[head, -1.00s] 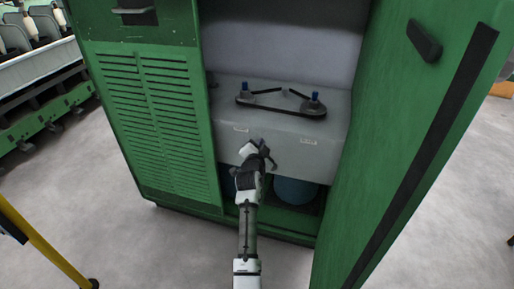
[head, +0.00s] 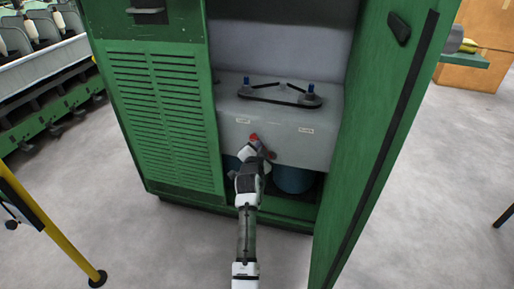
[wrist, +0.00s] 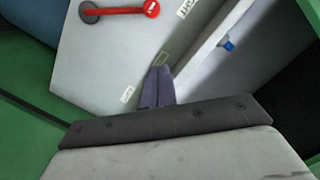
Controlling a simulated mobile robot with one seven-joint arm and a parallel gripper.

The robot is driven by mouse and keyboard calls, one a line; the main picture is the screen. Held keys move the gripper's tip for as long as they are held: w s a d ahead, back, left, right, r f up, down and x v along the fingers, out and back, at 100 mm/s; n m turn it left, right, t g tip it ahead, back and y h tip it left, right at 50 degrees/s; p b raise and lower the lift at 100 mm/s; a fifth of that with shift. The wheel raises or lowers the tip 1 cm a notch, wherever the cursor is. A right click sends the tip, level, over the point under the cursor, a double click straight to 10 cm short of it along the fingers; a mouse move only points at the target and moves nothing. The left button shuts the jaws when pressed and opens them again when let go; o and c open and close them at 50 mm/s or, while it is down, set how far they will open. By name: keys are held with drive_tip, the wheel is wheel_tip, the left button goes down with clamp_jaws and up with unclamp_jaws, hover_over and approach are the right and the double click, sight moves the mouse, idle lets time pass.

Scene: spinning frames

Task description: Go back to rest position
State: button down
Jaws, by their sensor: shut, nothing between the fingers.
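My gripper (head: 262,150) is at the end of my outstretched arm, in front of the grey box (head: 295,140) inside the open green cabinet. In the wrist view my gripper's fingers (wrist: 157,86) are together, with nothing between them. A red lever (wrist: 121,11) on the box's face lies beyond the fingertips and apart from them in the wrist view. In the head view only a small red part (head: 254,138) of it shows above the gripper; my gripper hides the rest.
The open green door (head: 375,140) stands close on the right, and the louvred panel (head: 165,120) on the left. A black belt (head: 280,95) with blue-topped posts lies on the box. A yellow post (head: 50,225) stands at lower left.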

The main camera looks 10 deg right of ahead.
drive_tip(key=shift+s, duration=0.35)
idle(0.3)
